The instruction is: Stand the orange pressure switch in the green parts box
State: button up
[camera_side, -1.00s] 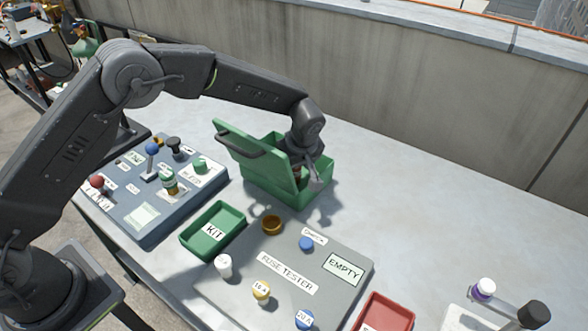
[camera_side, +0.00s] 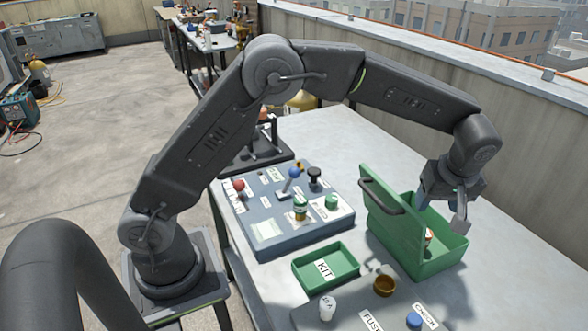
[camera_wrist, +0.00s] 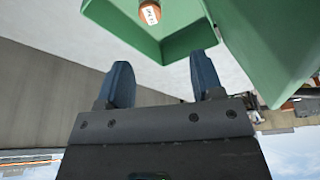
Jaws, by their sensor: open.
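The green parts box (camera_side: 460,252) stands on the bench with its handled lid (camera_side: 392,222) raised. A small orange piece with a white label, seemingly the orange pressure switch (camera_side: 429,236), is inside the box, partly hidden by its walls and lid. It also shows in the wrist view (camera_wrist: 148,13) against the green interior; I cannot tell whether it is upright. In the wrist view my gripper (camera_wrist: 162,80) is open, with nothing between the fingers, and apart from the orange piece.
A blue-grey panel (camera_side: 268,232) with knobs and a lever lies further left. The fuse tester is partly visible at the bottom edge. A concrete wall stands behind.

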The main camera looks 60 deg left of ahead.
jog(key=s+a+r+m+t+h, duration=0.1)
jog(key=s+a+r+m, duration=0.25)
jog(key=s+r, duration=0.35)
jog(key=s+a+r+m+t+h, duration=0.1)
jog(key=s+a+r+m, duration=0.2)
jog(key=s+a+r, duration=0.45)
jog(key=s+f+m+t, duration=0.1)
jog(key=s+f+m, duration=0.1)
jog(key=s, duration=0.5)
jog(key=s+f+m+t, duration=0.1)
jog(key=s+f+m, duration=0.1)
jog(key=s, duration=0.6)
jog(key=shift+s+a+f+m+h, duration=0.25)
jog(key=shift+a+m+h, duration=0.15)
jog(key=shift+m, duration=0.35)
